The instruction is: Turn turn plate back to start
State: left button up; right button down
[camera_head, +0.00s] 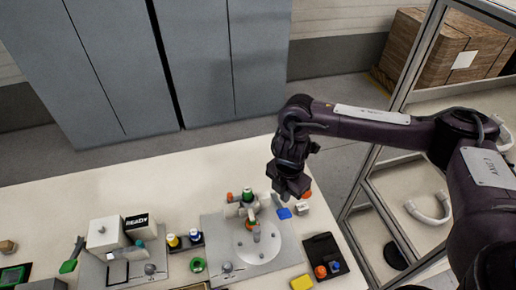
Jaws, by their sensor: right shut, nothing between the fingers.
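The turn plate (248,250) is a pale round disc on a grey base (287,254) near the front middle of the table. A small upright piece with orange and green parts stands on it, and a grey fixture with a green-topped part (247,196) stands at its back edge. My right gripper (300,194) is shut and empty. In the picture it is above and to the right of the disc, apart from it, pointing down near the table's back right edge. My left gripper is not in view.
A blue-ended tool (284,213) lies just below my right gripper. A black tray (322,250) with orange and blue knobs is at right, a yellow block (301,282) in front. A metal-framed shelf (378,205) borders the right.

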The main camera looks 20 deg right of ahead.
aim_at(260, 246)
jog(key=k+l, duration=0.35)
jog(key=l, duration=0.15)
jog(key=k+l, duration=0.4)
jog(key=l, duration=0.1)
